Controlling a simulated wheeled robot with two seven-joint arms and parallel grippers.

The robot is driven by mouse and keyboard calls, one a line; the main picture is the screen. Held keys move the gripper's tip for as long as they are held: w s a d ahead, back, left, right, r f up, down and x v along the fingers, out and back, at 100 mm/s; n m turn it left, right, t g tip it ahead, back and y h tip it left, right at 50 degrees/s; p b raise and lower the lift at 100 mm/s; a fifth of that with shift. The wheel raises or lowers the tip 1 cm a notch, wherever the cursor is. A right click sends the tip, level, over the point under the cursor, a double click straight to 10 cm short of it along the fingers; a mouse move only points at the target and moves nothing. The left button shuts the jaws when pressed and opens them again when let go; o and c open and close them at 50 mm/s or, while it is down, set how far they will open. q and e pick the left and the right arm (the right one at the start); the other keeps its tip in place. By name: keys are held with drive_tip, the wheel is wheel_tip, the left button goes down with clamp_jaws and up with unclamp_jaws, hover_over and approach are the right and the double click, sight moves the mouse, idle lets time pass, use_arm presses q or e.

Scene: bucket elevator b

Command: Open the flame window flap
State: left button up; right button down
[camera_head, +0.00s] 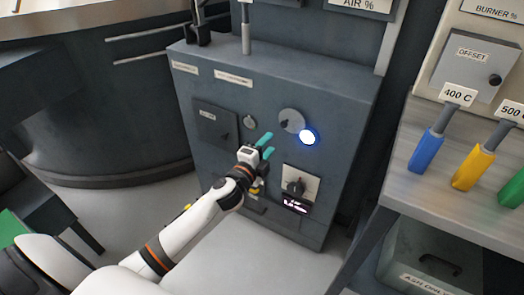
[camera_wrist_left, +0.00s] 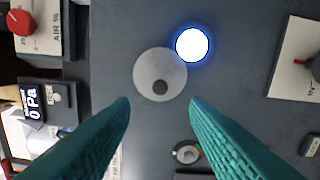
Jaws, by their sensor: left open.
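The flame window flap (camera_head: 292,121) is a round light-grey disc with a small dark knob on the front of the dark grey cabinet. The flap also shows in the left wrist view (camera_wrist_left: 151,66), its dark knob (camera_wrist_left: 160,87) near its lower edge. A bright white window with a blue glow (camera_head: 308,137) shows beside the disc, the two edges close together; it also shows in the left wrist view (camera_wrist_left: 192,45). My left gripper (camera_head: 267,145) is open and empty, in front of the cabinet, its teal fingers pointing toward the flap. My right gripper is out of view.
The cabinet (camera_head: 345,100) also bears a square dark panel (camera_head: 215,124), a small round dial (camera_head: 250,121) and a white-plated knob (camera_head: 296,187) above a lit display. A bench (camera_head: 420,200) with blue (camera_head: 427,152) and yellow (camera_head: 472,168) tools stands at the right.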

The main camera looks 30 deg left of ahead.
use_arm(q)
drive_tip(key=shift+s, duration=1.5)
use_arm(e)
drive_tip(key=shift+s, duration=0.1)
